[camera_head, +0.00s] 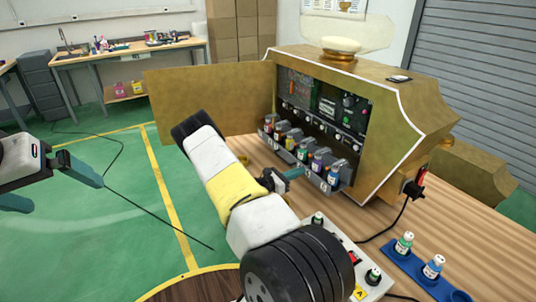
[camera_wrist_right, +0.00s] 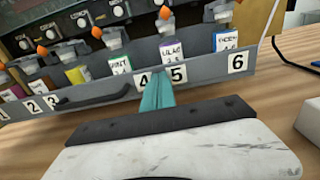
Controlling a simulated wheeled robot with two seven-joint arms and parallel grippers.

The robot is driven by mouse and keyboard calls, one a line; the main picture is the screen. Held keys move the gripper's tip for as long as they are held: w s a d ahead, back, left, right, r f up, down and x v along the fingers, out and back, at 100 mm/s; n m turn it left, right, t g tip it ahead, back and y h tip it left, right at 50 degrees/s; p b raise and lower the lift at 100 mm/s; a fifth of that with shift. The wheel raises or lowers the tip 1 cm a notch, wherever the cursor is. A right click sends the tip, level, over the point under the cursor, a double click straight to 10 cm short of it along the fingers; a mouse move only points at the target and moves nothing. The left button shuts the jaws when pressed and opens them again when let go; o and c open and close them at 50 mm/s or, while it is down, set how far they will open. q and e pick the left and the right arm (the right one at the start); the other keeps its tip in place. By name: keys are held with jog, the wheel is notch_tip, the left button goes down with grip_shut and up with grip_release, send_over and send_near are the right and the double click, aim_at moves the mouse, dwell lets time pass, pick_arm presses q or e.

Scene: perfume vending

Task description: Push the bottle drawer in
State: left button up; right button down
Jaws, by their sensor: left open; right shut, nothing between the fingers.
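The bottle drawer (camera_head: 316,180) is a grey tray with a row of small bottles, projecting from the front of the gold vending machine (camera_head: 392,130). In the right wrist view its front panel (camera_wrist_right: 207,77) has number labels and a dark handle (camera_wrist_right: 95,100). My right gripper (camera_head: 290,174) is shut and empty, at the drawer front. In the wrist view its teal fingertips (camera_wrist_right: 158,78) are at the panel by labels 4 and 5; whether they touch is unclear. My left gripper (camera_head: 55,187) is open and empty at the far left, away from the machine.
The machine's door (camera_head: 205,100) stands open to the left. On the wooden table (camera_head: 480,235), a blue tray (camera_head: 395,262) with two bottles and a white control box (camera_head: 345,250) lie front right. A cable runs from the machine.

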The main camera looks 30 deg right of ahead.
aim_at(306, 168)
jog(key=shift+w+d, duration=0.2)
jog(key=shift+d, duration=2.55)
jog(key=shift+w+d, duration=0.25)
jog(key=shift+d, duration=2.55)
jog(key=shift+w+d, duration=0.2)
jog(key=shift+d, duration=2.55)
jog(key=shift+a, duration=0.15)
jog(key=a, duration=0.8)
jog(key=s+a, duration=0.1)
jog(key=a, duration=0.3)
